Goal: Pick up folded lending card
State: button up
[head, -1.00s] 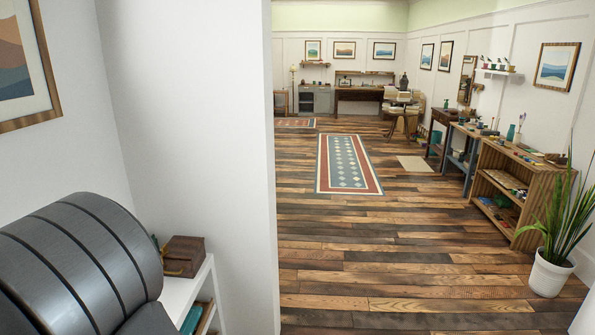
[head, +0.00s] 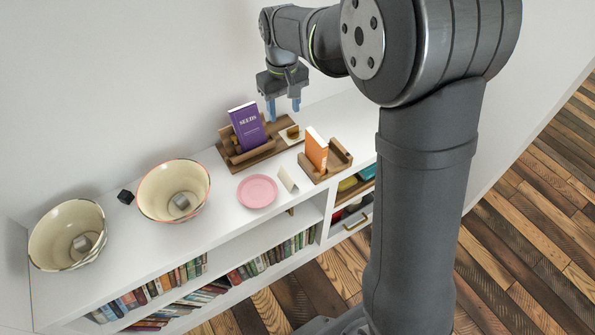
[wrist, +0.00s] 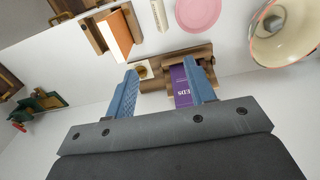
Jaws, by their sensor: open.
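A small cream folded card (head: 288,180) stands like a tent on the white shelf top, between the pink plate (head: 257,191) and the wooden holder with an orange book (head: 316,150). In the wrist view the folded card (wrist: 160,15) is a pale strip near the top edge, beside the pink plate (wrist: 198,14). My gripper (head: 284,107) is open and empty, pointing down above the back of the shelf near the purple book (head: 247,127), apart from the card. Its blue fingers also show in the wrist view (wrist: 160,68).
The purple book sits in a wooden stand (head: 252,154) with a small cream piece (head: 291,133) beside it. Two bowls, one pink-rimmed (head: 173,190) and one cream (head: 68,235), and a small black block (head: 126,197) stand left. A wall rises behind.

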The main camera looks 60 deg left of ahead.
send_over(288, 175)
notch_tip(288, 175, down, 21)
jog(key=shift+w+f, duration=0.1)
jog(key=shift+w, duration=0.05)
jog(key=shift+a+f, duration=0.15)
jog(key=shift+f, duration=1.5)
jog(key=shift+a+f, duration=0.1)
jog(key=shift+f, duration=1.5)
jog(key=shift+c, duration=0.2)
jog(key=c, duration=1)
jog(key=shift+c, duration=0.2)
